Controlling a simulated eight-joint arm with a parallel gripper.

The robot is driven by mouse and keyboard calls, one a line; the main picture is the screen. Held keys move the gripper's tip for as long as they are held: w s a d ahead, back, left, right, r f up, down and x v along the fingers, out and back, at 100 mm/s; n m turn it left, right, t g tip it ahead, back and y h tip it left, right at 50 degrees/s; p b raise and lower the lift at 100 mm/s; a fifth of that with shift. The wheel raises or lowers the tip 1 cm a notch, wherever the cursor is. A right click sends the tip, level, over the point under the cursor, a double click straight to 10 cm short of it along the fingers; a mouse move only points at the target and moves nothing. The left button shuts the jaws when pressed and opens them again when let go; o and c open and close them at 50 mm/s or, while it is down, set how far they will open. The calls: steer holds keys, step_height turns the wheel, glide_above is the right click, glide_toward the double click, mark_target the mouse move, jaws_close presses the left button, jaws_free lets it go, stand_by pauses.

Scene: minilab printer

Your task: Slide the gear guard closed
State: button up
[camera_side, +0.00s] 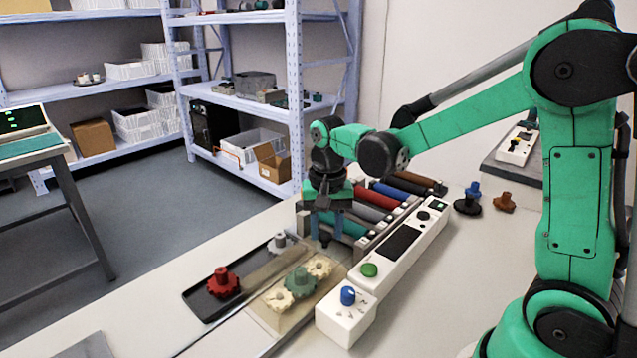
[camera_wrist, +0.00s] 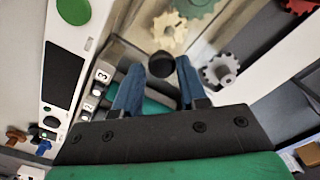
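The gear bed holds a green gear (camera_side: 300,282) between two cream gears (camera_side: 278,300), and the green gear also shows at the top of the wrist view (camera_wrist: 195,8). A pale, see-through strip beside the gears (camera_side: 262,273) looks like the gear guard; its exact edges are hard to tell. The gears are visible from above. A dark round knob (camera_wrist: 160,64) shows between and just beyond my fingertips; I cannot tell whether it belongs to the guard. My gripper (camera_side: 325,233) points down over the roller end of the printer. Its blue fingers (camera_wrist: 155,78) are apart, with no clear contact on the knob.
Numbered rollers, including a red one (camera_side: 388,203), lie beside the gripper. The white control panel (camera_side: 405,240) runs along the right. A black tray (camera_side: 200,300) holds a red gear (camera_side: 223,284) and a grey gear (camera_side: 279,243).

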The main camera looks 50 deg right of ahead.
steer(key=o, duration=0.3)
steer(key=shift+o, duration=0.2)
steer(key=shift+r, duration=2.8)
steer(key=shift+s+a+r+n+t, duration=0.2)
steer(key=shift+s+n+t, duration=0.1)
steer(key=shift+s+n, duration=0.1)
steer(key=s+a+n+t, duration=0.3)
steer(key=s+n+t, duration=0.2)
steer(key=n, duration=0.3)
steer(key=shift+s+a+f+t, duration=0.2)
steer(key=shift+s+a+t, duration=0.15)
steer(key=shift+t, duration=0.45)
